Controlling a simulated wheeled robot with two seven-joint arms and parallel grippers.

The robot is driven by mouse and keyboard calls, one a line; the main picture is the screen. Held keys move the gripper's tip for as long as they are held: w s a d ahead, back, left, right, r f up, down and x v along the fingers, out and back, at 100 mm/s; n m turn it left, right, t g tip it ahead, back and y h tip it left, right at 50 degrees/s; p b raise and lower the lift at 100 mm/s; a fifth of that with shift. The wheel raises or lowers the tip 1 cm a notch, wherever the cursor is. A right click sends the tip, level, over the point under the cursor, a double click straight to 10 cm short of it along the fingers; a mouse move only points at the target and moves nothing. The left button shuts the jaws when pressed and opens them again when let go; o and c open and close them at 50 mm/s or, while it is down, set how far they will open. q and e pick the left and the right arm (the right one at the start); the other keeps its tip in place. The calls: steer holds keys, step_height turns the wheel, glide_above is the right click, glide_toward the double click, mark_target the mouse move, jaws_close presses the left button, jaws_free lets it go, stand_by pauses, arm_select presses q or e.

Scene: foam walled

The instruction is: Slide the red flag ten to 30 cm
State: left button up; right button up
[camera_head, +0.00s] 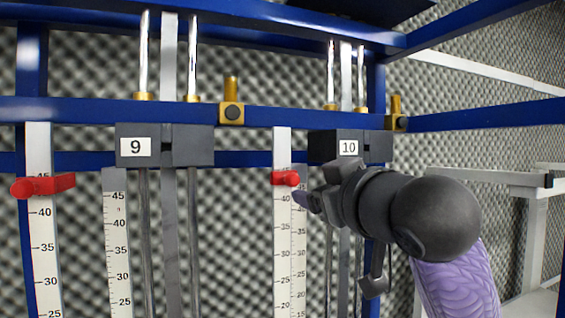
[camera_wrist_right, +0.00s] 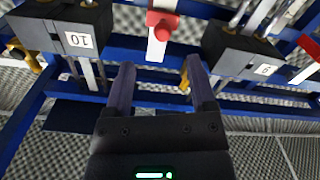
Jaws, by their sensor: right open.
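The red flag ten (camera_head: 285,178) sits on the white ruler strip (camera_head: 283,240) left of the block labelled 10 (camera_head: 349,147), a little above the 40 mark. My right gripper (camera_head: 306,200) is just right of and slightly below this flag in the head view. In the right wrist view the gripper (camera_wrist_right: 160,68) is open, its two fingers apart with nothing between them. There the flag (camera_wrist_right: 163,24) shows at the top, beyond the fingertips and apart from them. My left gripper is not in view.
A second red flag (camera_head: 42,186) sits on the far-left ruler, beside the block labelled 9 (camera_head: 164,146). Blue crossbars (camera_head: 300,116), brass clamps (camera_head: 232,112) and vertical metal rods surround the rulers. Foam covers the wall behind. A grey frame (camera_head: 530,190) stands at right.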

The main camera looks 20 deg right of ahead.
mark_target(296, 181)
steer(key=w+p, duration=0.1)
steer(key=w, duration=0.1)
steer(key=w+r+p, duration=0.1)
steer(key=w+p, duration=0.1)
steer(key=w, duration=0.1)
steer(key=shift+a, duration=0.1)
steer(key=w+p, duration=0.1)
steer(key=w, duration=0.2)
steer(key=shift+w+f, duration=0.2)
steer(key=shift+w+f+p, duration=0.1)
steer(key=shift+w+p, duration=0.15)
steer(key=shift+p, duration=0.05)
steer(key=shift+s, duration=0.2)
steer(key=shift+c, duration=0.3)
steer(key=shift+w, duration=0.15)
jaws_close()
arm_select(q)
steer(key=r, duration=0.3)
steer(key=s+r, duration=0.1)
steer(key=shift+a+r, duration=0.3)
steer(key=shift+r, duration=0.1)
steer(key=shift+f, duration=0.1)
arm_select(e)
steer(key=shift+f, duration=0.1)
